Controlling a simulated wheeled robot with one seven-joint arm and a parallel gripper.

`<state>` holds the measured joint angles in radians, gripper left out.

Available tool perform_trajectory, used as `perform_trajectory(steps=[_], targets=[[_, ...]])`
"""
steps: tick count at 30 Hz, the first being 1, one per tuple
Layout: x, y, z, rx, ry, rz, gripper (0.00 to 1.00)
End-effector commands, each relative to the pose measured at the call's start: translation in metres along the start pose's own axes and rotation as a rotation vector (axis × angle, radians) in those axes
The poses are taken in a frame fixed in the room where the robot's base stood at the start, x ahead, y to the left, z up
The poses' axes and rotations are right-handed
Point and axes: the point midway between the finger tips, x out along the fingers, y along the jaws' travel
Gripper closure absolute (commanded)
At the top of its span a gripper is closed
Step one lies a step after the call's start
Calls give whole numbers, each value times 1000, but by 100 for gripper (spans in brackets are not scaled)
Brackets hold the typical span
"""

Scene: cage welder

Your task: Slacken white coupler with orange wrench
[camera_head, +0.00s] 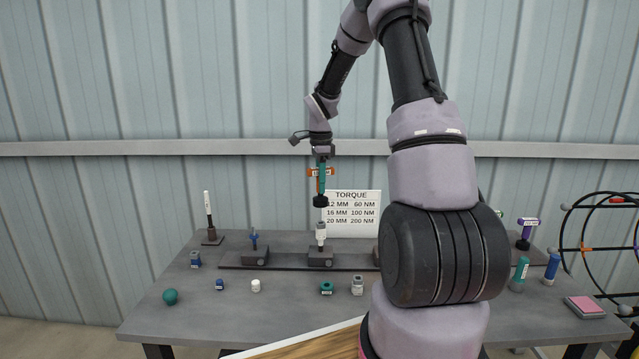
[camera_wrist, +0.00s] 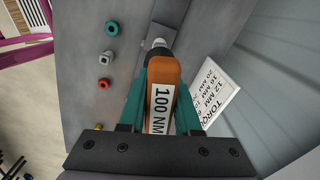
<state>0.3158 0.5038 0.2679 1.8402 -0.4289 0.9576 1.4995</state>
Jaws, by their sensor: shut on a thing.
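The orange wrench (camera_wrist: 163,72) carries a "100 NM" label and sits between the two teal fingers of my gripper (camera_head: 320,180). My gripper is shut on it. In the head view, orange parts of the wrench show beside the fingers and its black lower end points straight down. The white coupler (camera_head: 320,235) stands upright on the middle dark block, directly below the wrench. In the wrist view, the wrench's dark end hides most of the coupler.
The blue fitting (camera_head: 254,241) stands on the block to the left. Several small loose parts, such as a teal ring (camera_head: 326,288) and a green ball (camera_head: 170,297), lie on the front of the grey table (camera_head: 290,325). A torque sign (camera_head: 352,213) stands behind; a purple tool (camera_head: 527,232) is at right.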

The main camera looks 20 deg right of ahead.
Motion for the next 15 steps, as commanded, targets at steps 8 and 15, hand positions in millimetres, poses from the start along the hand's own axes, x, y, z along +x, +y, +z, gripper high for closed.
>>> perform_trajectory(steps=[8,15], targets=[[7,0,0,-3,1,0,100],[29,0,1,-4,0,1,100]])
